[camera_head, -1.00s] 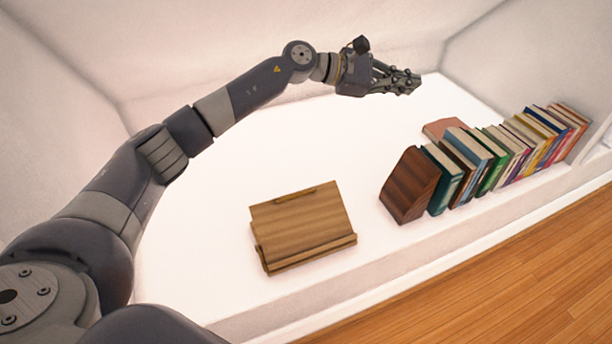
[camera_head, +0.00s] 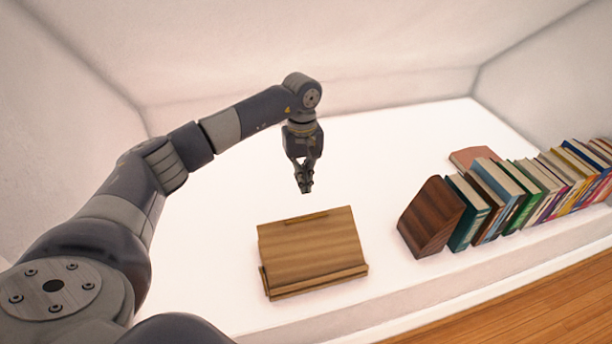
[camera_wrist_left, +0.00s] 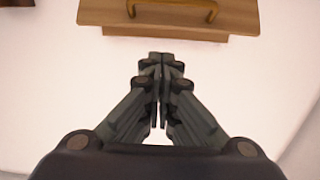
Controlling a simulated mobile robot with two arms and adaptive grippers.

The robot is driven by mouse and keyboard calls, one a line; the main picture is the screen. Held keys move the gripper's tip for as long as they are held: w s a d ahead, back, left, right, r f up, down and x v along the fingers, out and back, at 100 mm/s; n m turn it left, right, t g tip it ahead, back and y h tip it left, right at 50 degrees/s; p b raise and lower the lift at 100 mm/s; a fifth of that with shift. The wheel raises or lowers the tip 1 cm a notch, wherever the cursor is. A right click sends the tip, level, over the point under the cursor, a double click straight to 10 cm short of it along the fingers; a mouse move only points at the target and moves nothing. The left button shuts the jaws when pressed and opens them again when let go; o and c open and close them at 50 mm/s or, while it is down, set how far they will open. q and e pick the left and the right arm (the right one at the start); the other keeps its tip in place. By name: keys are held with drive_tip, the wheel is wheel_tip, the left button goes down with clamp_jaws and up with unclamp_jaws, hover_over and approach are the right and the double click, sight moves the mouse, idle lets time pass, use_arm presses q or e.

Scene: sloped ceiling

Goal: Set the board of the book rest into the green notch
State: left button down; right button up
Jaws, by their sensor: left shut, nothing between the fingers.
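The wooden book rest (camera_head: 312,252) stands on the white shelf in the head view, its board leaning back above a front ledge. A handle lies along the board's top edge; in the left wrist view this brass-coloured handle (camera_wrist_left: 172,4) shows on the book rest (camera_wrist_left: 108,12) at the top. My left gripper (camera_head: 305,188) points down just behind the book rest, apart from it. Its fingers (camera_wrist_left: 160,62) are shut and empty. The green notch does not show in either view; the lower part of the rest's back is hidden. My right gripper is not in view.
A dark wooden bookend (camera_head: 431,217) stands right of the book rest, with a row of upright books (camera_head: 520,200) beyond it. A pinkish flat thing (camera_head: 473,157) lies behind the books. The white shelf (camera_head: 390,150) is clear behind the rest, up to the walls.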

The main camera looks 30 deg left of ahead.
use_arm(q)
wheel_tip(320, 180, down, 6)
drive_tip(key=s+d+r, duration=0.2)
drive_tip(key=d, duration=0.1)
drive_tip(key=shift+s, duration=0.3)
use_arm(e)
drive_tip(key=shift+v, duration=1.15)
